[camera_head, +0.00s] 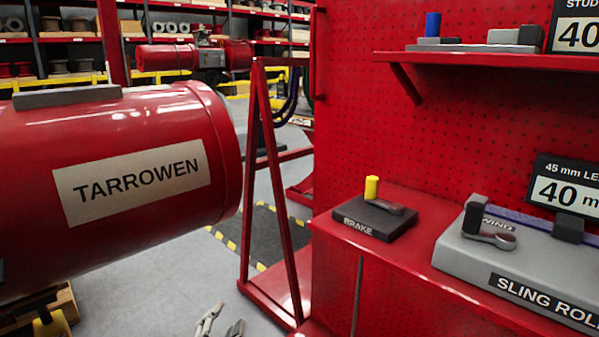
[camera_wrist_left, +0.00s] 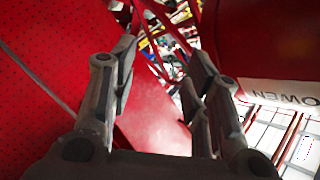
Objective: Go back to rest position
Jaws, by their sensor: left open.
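My left gripper (camera_head: 222,322) shows at the bottom edge of the head view, low over the grey floor. Only its fingertips are in that view; they stand apart with nothing between them. In the left wrist view the same gripper (camera_wrist_left: 160,75) is open and empty, its two dark fingers spread. Red panels lie beyond the fingers there. My right gripper is in neither view.
A red TARROWEN cylinder (camera_head: 190,220) fills the left. A red pegboard stand (camera_head: 340,110) on the right carries a BRAKE block (camera_head: 365,222) and a grey SLING ROLL unit (camera_head: 470,265). A red A-frame (camera_head: 283,240) stands between them. Grey floor (camera_head: 150,285) is clear below.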

